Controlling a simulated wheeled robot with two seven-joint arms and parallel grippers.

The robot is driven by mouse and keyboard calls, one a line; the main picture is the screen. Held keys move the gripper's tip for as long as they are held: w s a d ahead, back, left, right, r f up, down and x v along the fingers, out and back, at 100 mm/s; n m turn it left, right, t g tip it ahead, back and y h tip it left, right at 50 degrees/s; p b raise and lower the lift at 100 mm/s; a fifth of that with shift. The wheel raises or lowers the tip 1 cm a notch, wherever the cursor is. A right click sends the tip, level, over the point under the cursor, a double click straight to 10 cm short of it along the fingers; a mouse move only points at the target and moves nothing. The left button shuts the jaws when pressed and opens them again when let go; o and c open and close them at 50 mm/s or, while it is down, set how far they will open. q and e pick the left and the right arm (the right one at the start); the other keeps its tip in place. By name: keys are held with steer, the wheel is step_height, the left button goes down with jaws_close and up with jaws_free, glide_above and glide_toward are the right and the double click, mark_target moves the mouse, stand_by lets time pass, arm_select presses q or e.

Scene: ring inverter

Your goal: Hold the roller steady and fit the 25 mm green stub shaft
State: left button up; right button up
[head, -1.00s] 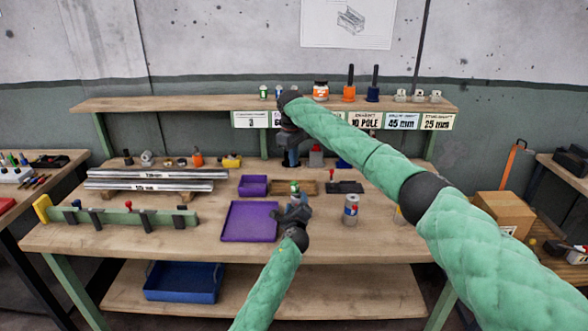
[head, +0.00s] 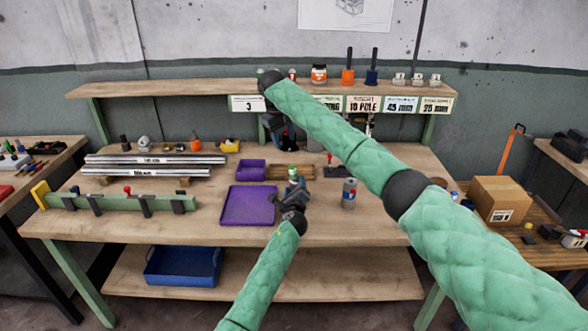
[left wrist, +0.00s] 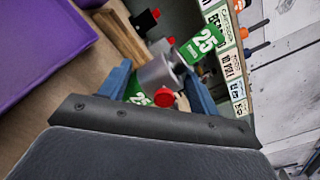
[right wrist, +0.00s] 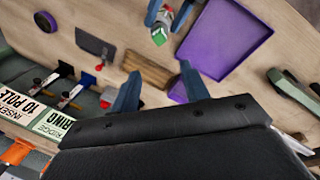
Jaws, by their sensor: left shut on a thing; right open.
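My left gripper (head: 297,186) is shut on the roller, a short grey cylinder (left wrist: 160,72), above the middle of the bench. Two green pieces marked 25 show at its opposite ends, one at the upper right (left wrist: 202,43) and one at the lower left (left wrist: 138,94), with red parts near them. I cannot tell how deep either sits. The right wrist view shows the held roller (right wrist: 165,22) at the top, beyond my right fingers. My right gripper (head: 281,147) is open and empty near the back of the bench; in its wrist view, its fingers (right wrist: 158,90) are apart.
A purple tray (head: 248,206) lies left of my left gripper, with a small purple bin (head: 251,170) behind it. A can (head: 349,193) stands to the right. A wooden block (right wrist: 148,68) and a dark plate (right wrist: 95,45) lie behind. The labelled shelf (head: 200,88) spans the back.

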mark_target(291, 167)
steer(key=s+a+f+m+t+h, duration=0.2)
steer(key=s+f+m+t+h, duration=0.3)
steer(key=m, duration=0.8)
steer(key=shift+y, duration=0.4)
steer(key=shift+a+x, duration=0.1)
steer(key=shift+x, duration=3.25)
steer(key=shift+a+x, duration=0.15)
steer(key=shift+x, duration=3.15)
steer(key=shift+w+f, duration=0.1)
steer(key=c, duration=1)
